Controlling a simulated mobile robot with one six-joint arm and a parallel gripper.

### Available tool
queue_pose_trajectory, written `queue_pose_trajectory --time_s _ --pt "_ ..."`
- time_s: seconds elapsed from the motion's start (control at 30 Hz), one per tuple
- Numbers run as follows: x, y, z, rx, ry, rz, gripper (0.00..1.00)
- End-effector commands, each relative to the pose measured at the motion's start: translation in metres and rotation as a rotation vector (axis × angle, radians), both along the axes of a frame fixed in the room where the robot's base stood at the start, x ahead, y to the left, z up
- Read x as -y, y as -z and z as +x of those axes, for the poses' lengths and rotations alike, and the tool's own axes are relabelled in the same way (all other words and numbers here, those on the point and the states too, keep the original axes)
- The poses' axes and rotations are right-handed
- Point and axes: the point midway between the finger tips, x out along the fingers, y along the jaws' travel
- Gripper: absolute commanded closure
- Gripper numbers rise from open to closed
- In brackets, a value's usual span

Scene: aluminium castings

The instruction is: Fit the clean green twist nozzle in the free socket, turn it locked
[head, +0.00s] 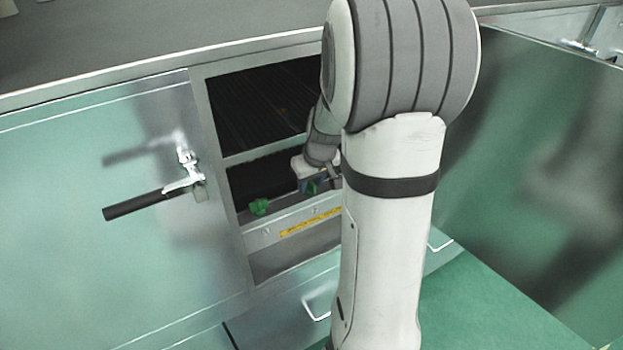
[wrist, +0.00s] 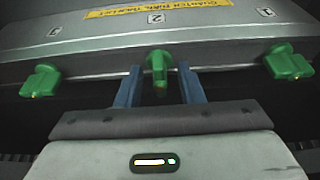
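The middle green twist nozzle (wrist: 157,70) sits on the metal rail (wrist: 95,55) below the number 2, its wing pointing along the view. My gripper (wrist: 160,85) is open, with one blue finger on each side of this nozzle and a visible gap to each. Other green nozzles sit at number 3 (wrist: 40,80) and number 1 (wrist: 287,64), with their wings turned more crosswise. All three numbered places hold a nozzle. In the head view my gripper (head: 317,184) is at the rail, partly hidden by my arm, and one nozzle (head: 259,207) shows to its left.
A yellow label (head: 310,222) runs along the rail's face. The rail lies inside a cabinet opening with a dark interior (head: 265,100). An open door (head: 90,240) with a black handle (head: 145,204) stands left. My arm covers the right of the opening.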

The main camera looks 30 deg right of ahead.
Motion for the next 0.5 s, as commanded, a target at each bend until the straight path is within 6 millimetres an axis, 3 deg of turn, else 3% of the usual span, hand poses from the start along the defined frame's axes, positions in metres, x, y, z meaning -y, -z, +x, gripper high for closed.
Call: queue_pose_trajectory --time_s 0.07,0.5 --pt "0.0002 -0.0002 -0.0001 0.000 0.000 0.000 0.66" --pt "0.0006 -0.0003 -0.0004 0.000 0.002 0.001 1.00"
